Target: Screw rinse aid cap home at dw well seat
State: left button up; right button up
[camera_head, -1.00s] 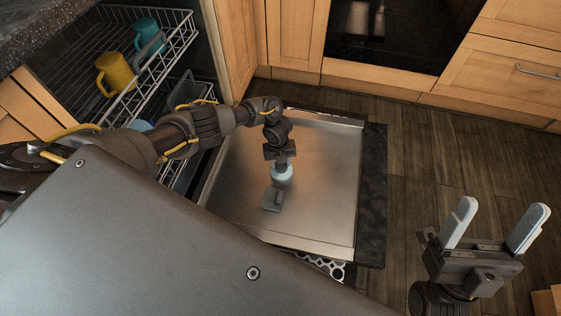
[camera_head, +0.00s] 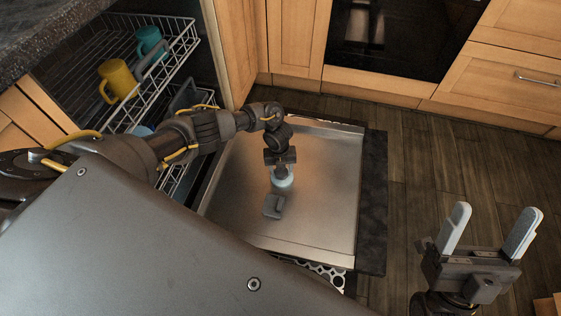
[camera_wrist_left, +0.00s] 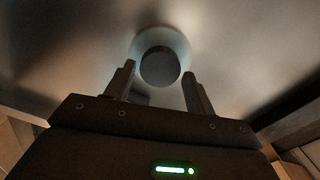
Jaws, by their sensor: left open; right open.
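The cap shows in the left wrist view as a dark round disc (camera_wrist_left: 160,66). A pale blue-grey ring (camera_wrist_left: 181,44) surrounds it; I take this as the well seat. In the head view the pale round seat (camera_head: 283,180) is partly hidden under my left gripper (camera_head: 281,172), on the open dishwasher door (camera_head: 320,190). In the left wrist view my left gripper (camera_wrist_left: 158,82) is open, its fingers at either side of the cap's near edge. I cannot tell whether they touch it. My right gripper (camera_head: 487,230) is open and empty above the floor.
A small grey block-like part (camera_head: 273,206) sits on the door near the seat. The dishwasher rack (camera_head: 165,60) holds a yellow mug (camera_head: 117,78) and a teal mug (camera_head: 150,42). Wooden cabinets (camera_head: 500,70) stand behind. The floor (camera_head: 430,150) right of the door is clear.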

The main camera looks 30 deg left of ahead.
aim_at(280, 171)
pick_arm(q)
notch_tip(280, 171, up, 4)
jog(key=p, duration=0.3)
jog(key=shift+a, duration=0.1)
jog(key=shift+r+p, duration=0.95)
jog(key=shift+p, duration=0.05)
jog(key=shift+r, duration=0.2)
pick_arm(e)
jog(key=w+a+f+n+g+h, duration=0.1)
jog(key=w+a+f+g, duration=0.3)
jog(key=f+g, duration=0.4)
jog(key=a+g+h, duration=0.1)
jog(key=g, duration=0.1)
jog(key=shift+f+g+h, duration=0.3)
jog(key=shift+f, duration=0.05)
